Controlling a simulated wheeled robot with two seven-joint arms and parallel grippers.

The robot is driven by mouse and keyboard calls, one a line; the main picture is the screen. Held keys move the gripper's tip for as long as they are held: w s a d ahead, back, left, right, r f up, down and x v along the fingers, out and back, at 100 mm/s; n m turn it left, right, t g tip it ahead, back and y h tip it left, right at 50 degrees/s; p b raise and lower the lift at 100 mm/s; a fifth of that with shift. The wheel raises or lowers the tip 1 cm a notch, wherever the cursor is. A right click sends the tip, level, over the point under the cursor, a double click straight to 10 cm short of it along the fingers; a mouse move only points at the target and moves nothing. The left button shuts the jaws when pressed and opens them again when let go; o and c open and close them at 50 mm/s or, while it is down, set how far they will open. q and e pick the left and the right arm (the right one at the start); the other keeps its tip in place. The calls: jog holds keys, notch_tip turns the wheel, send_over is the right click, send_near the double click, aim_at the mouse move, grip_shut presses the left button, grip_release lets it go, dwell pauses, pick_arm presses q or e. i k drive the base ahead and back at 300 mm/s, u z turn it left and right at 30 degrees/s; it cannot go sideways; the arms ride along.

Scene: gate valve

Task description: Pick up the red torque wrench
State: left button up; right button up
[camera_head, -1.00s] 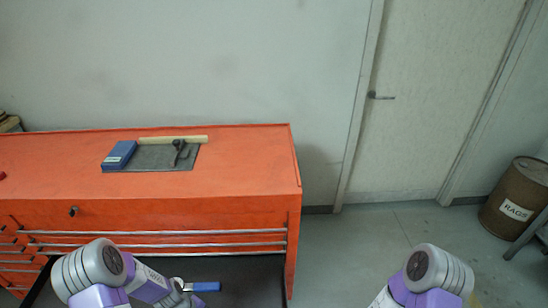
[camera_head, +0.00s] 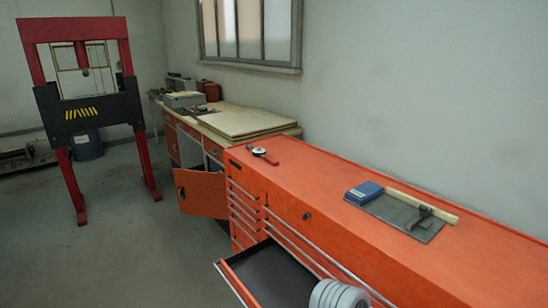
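A small tool with a red handle and a round pale head, which looks like the red torque wrench (camera_head: 268,157), lies on the far left end of the orange tool cabinet's top (camera_head: 310,180). Nothing touches it from above. A ribbed grey part of my own arm shows at the bottom edge, in front of the cabinet. Neither of my grippers is in view, so I cannot see what they hold.
An open drawer (camera_head: 268,268) juts from the cabinet's front, and an orange door (camera_head: 202,191) stands open beyond it. A blue box (camera_head: 364,193) and a grey mat (camera_head: 427,232) lie farther right on top. A red press frame (camera_head: 84,110) stands at left; floor between is clear.

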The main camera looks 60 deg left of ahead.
aim_at(262, 153)
jog(key=u, duration=3.15)
jog(key=i, duration=4.35)
jog(key=z, duration=4)
